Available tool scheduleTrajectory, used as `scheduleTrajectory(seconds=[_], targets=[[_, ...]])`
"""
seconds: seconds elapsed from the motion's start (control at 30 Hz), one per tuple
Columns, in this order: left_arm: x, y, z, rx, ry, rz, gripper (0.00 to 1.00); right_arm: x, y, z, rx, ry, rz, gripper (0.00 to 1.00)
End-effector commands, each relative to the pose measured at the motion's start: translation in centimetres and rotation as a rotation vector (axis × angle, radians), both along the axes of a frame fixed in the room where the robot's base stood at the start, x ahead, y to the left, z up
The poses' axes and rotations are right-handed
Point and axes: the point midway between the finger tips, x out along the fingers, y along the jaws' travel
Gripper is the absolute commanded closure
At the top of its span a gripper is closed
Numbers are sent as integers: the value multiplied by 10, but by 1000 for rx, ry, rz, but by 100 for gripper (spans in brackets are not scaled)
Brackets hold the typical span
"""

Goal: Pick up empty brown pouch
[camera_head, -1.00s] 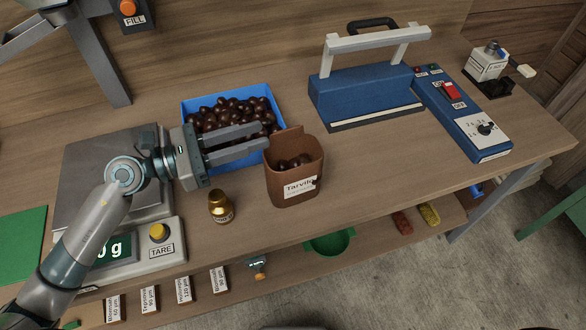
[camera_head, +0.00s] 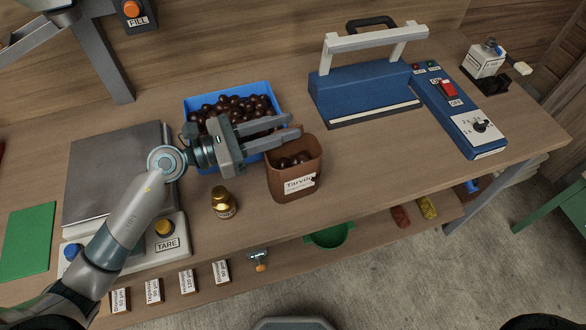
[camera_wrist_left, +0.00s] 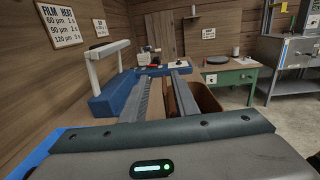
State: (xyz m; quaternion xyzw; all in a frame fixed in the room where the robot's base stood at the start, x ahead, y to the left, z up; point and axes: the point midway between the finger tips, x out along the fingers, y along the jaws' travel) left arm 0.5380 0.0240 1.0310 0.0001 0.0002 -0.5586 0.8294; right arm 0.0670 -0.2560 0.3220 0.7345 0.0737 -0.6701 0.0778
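The brown pouch (camera_head: 306,168) stands upright on the bench with a white label on its front. It is not empty: a few dark chestnuts (camera_head: 292,161) show inside its open top. My left gripper (camera_head: 294,126) is open, its two fingers reaching right at the pouch's back rim. In the left wrist view, the pouch (camera_wrist_left: 208,99) shows mostly right of the right finger, with a brown strip between the fingers (camera_wrist_left: 165,80). I cannot tell whether the fingers touch it. My right gripper is not in view.
A blue crate (camera_head: 188,104) of chestnuts lies behind my left gripper. A small gold-capped jar (camera_head: 223,203) stands left of the pouch. A scale (camera_head: 88,200) is farther left, and a blue sealer (camera_head: 365,98) stands back right. The bench right of the pouch is clear.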

Motion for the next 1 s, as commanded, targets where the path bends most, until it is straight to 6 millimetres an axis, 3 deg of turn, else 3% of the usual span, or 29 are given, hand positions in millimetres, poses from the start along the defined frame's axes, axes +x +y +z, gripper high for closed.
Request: scheduleTrajectory(seconds=[0.43,0.97,1.0], targets=[[12,-46,-2,-1,1,0,73,0,0,15,0,-1,0,69],[13,-48,-3,0,0,0,73,0,0,15,0,-1,0,69],[13,-48,-3,0,0,0,82,0,0,15,0,-1,0,69]])
